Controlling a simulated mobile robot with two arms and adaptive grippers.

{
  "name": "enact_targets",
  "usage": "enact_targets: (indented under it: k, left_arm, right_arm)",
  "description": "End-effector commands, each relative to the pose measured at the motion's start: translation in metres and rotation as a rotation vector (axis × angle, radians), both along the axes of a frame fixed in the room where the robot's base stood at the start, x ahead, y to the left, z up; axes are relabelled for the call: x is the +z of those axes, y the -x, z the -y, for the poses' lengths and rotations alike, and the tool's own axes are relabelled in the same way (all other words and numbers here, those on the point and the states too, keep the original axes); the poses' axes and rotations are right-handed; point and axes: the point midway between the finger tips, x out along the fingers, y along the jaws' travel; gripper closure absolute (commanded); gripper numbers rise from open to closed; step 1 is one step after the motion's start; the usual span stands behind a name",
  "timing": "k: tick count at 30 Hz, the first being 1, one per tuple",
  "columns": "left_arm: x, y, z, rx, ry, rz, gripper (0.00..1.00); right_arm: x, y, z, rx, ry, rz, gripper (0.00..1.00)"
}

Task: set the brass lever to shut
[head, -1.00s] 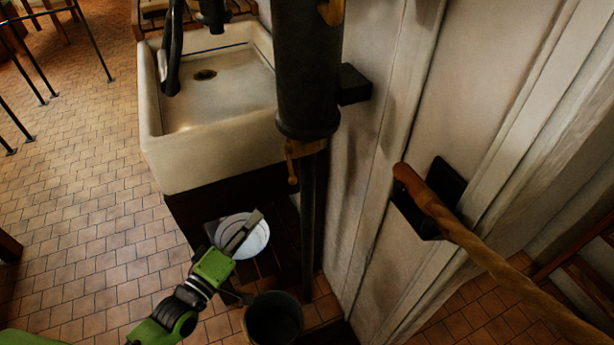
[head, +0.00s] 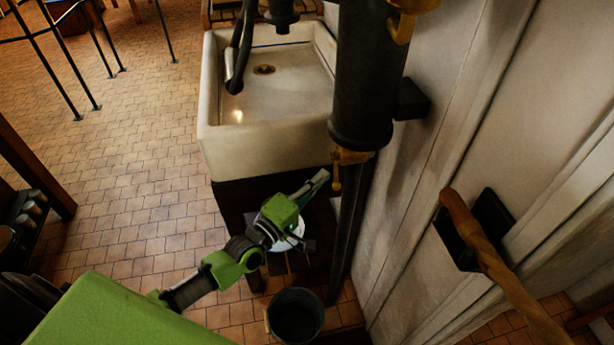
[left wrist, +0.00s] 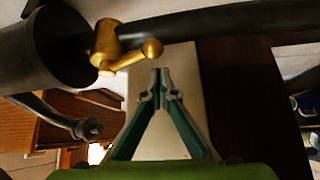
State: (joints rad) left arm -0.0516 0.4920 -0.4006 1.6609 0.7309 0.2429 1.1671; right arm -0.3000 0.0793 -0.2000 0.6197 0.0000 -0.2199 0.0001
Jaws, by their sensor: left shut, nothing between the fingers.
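The brass lever (head: 336,181) hangs down from a brass valve fitting (head: 350,157) at the foot of a thick black cylinder (head: 362,80). In the left wrist view the lever (left wrist: 131,58) ends in a round knob, just above the fingertips in the picture. My left gripper (head: 322,178) is shut and empty, its tips just left of the lever in the head view. The gripper also shows in the left wrist view (left wrist: 160,72), fingers together. I cannot tell whether the tips touch the lever. My right gripper is not in view.
A white sink (head: 270,140) stands left of the cylinder. A dark bucket (head: 295,315) and a pale plate (head: 290,238) are below. A wooden rail (head: 500,265) on a black bracket lies along the wall at right.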

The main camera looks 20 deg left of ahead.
Motion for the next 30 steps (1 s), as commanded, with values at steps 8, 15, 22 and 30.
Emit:
enact_targets:
  k: [8, 15, 22, 30]
  left_arm:
    - [0.000, 0.011, 0.014, 0.003, 0.000, 0.006, 1.00]
    - [0.000, 0.011, 0.014, 0.002, -0.001, 0.006, 1.00]
    - [0.002, 0.012, 0.015, 0.002, 0.007, -0.010, 1.00]
    - [0.003, 0.015, 0.017, 0.002, 0.036, -0.050, 1.00]
  right_arm:
    - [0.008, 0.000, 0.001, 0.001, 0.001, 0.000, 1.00]
    - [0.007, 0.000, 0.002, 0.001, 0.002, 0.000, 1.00]
    - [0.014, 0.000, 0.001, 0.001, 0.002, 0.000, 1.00]
    - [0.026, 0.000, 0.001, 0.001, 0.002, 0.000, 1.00]
